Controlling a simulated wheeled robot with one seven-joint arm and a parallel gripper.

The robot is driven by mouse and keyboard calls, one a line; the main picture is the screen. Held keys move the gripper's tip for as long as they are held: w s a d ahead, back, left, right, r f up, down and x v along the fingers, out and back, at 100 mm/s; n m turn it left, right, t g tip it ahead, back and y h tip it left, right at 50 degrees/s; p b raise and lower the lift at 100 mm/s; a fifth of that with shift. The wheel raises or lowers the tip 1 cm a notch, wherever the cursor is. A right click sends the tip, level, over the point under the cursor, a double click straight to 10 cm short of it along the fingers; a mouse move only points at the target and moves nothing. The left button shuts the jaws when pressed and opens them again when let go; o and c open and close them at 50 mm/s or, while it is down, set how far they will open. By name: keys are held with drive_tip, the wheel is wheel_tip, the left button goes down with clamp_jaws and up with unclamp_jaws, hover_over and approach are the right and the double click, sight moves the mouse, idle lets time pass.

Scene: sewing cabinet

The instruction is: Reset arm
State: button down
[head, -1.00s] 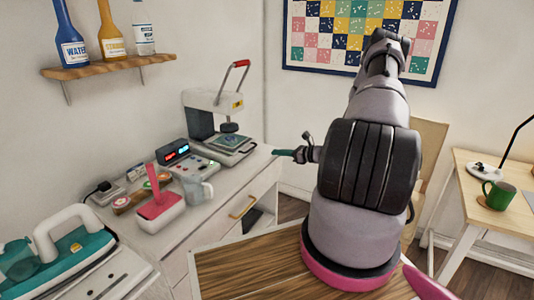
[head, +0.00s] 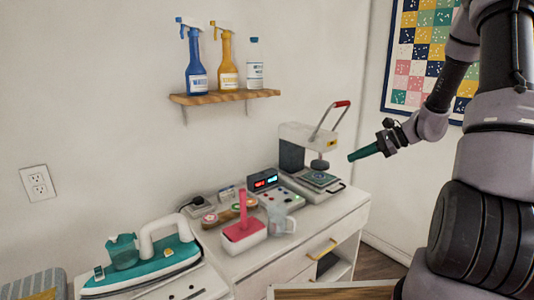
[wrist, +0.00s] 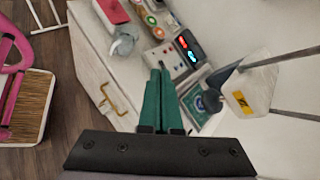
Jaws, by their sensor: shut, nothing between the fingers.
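My gripper (head: 352,157) is on the right side of the head view, with its teal fingers pointing left, to the right of the heat press (head: 312,150). In the wrist view my gripper (wrist: 158,72) shows its two teal fingers side by side, shut and empty. They appear above the cabinet's front part, and nothing seems to touch them. My arm comes in from the right edge of the head view.
A shelf (head: 222,97) with bottles hangs above.

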drive_tip(key=s+a+r+n+t+h, duration=0.1)
drive_tip(key=s+r+n+h, duration=0.3)
drive_tip(key=s+r, duration=0.7)
drive_tip(key=s+a+r+n+t+h, duration=0.2)
drive_tip(key=s+a+r+n+h, duration=0.1)
drive_tip(key=s+r+n, duration=0.5)
drive_tip(key=s+r+h, duration=0.1)
drive_tip(key=s+r, duration=0.2)
drive_tip(key=s, duration=0.3)
drive_tip(key=shift+s+a+h, duration=0.15)
drive_tip(key=shift+h, duration=0.15)
